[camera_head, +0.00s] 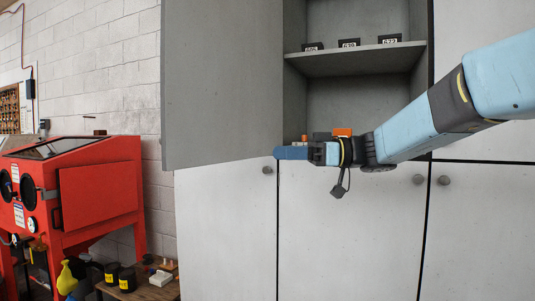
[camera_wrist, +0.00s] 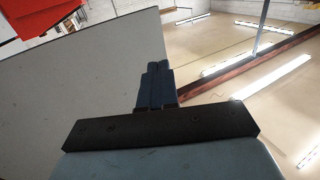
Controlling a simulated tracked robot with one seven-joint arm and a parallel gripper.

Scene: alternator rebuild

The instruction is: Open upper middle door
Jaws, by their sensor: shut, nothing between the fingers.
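The upper middle door (camera_head: 222,85) stands swung open to the left of its compartment, showing its grey face. The open compartment (camera_head: 355,100) shows a shelf inside. My gripper (camera_head: 278,153) is shut and empty, pointing left just at the door's lower right corner. In the wrist view, the shut blue fingers (camera_wrist: 155,85) lie beside or over the edge of a pale grey panel (camera_wrist: 80,90), which looks like the door. I cannot tell whether they touch it. My arm hides part of the compartment's lower right.
Small black number labels (camera_head: 349,43) stand on the shelf (camera_head: 355,60). Shut lower doors with round knobs (camera_head: 418,179) are below, and a shut upper door (camera_head: 480,25) is at right. A red blasting cabinet (camera_head: 95,190) stands at left by the brick wall.

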